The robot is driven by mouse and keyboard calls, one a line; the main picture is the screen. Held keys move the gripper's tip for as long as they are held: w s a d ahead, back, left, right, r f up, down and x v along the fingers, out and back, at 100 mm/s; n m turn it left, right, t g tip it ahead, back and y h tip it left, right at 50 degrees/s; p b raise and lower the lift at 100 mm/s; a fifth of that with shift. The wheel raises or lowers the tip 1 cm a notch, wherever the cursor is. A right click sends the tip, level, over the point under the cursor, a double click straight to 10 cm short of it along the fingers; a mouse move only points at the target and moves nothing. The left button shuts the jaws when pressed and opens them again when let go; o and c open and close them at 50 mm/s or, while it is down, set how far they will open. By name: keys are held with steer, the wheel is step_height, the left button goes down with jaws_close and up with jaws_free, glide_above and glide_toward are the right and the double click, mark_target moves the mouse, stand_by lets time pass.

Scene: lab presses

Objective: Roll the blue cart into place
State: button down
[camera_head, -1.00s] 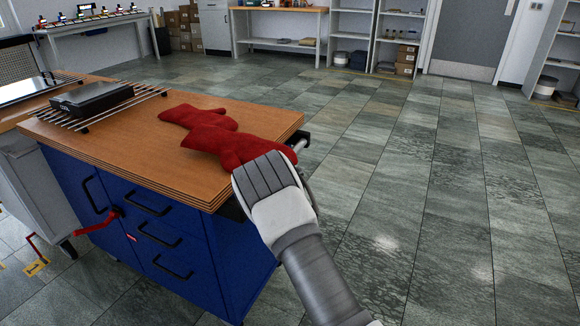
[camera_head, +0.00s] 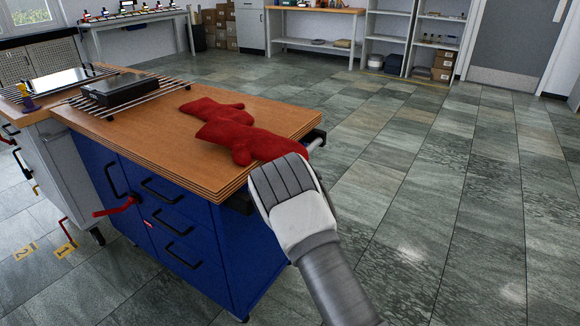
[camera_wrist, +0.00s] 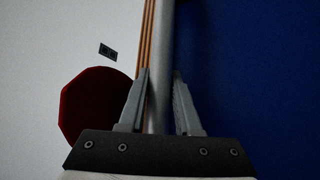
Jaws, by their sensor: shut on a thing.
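The blue cart (camera_head: 232,255) has a wooden top, black drawer handles and a red lever (camera_head: 118,208) on its drawer side. A grey push bar (camera_head: 316,144) runs along its right end. My gripper (camera_head: 284,185) is at that bar, and its fingertips are hidden behind the hand in the head view. In the wrist view, my gripper (camera_wrist: 160,88) has its fingers on either side of the grey bar (camera_wrist: 161,60), with the blue side (camera_wrist: 250,70) to the right.
Red mitts (camera_head: 235,135) lie on the cart top near the bar, and a black device (camera_head: 120,90) sits on a rack. A grey cabinet unit (camera_head: 57,165) stands left of the cart. Yellow floor marks (camera_head: 66,248) lie at the lower left. The floor to the right is clear.

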steer(key=c, duration=0.7)
jaws_free()
steer(key=shift+a+f, duration=0.25)
steer(key=shift+f, duration=0.05)
steer(key=shift+o, duration=0.5)
steer(key=shift+w+d+r, duration=0.1)
steer(key=shift+r, duration=0.05)
steer(key=p+v, duration=0.2)
steer(key=v, duration=1.5)
steer(key=shift+s, duration=0.25)
